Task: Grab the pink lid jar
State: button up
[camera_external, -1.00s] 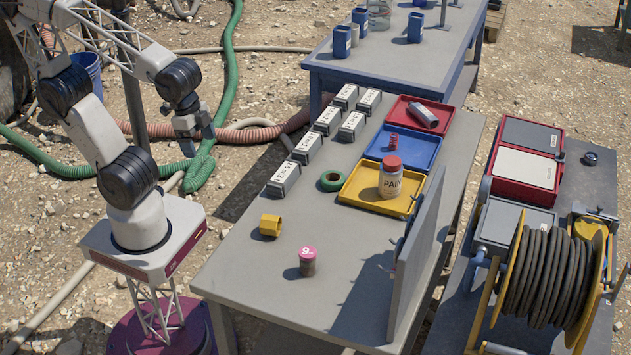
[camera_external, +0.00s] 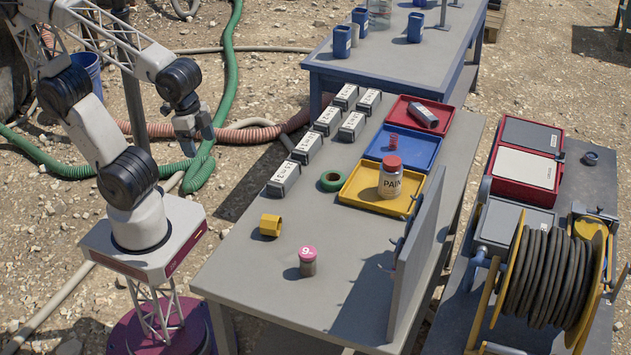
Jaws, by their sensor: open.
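The pink lid jar (camera_external: 307,262) is small, with a pink lid marked in white and a grey-brown body. It stands upright on the near part of the grey table (camera_external: 250,290). My gripper (camera_external: 192,146) hangs off the table's left side, above the ground and hoses, well up and left of the jar. It points down, is open and holds nothing visible.
A paint jar (camera_external: 391,178) stands in the yellow tray (camera_external: 360,199). An upright grey panel (camera_external: 415,262) borders the table's right side. The table around the jar is clear.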

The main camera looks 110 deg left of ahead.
jog(key=w+d+f+n+g+h, duration=0.2)
jog(key=w+d+f+n+h, duration=0.1)
jog(key=w+f+n+h, duration=0.3)
jog(key=n+t+h, duration=0.5)
jog(key=n+t, duration=0.2)
jog(key=n, duration=1.2)
send_near(308, 262)
jog(key=shift+s+d+f, duration=0.1)
jog(key=shift+s+f, duration=0.15)
jog(key=shift+f, duration=0.55)
jog(key=shift+w+a+f+n+t, duration=0.2)
jog(key=shift+a+f+n+t, duration=0.15)
jog(key=shift+f, duration=0.1)
jog(key=shift+x, duration=1.3)
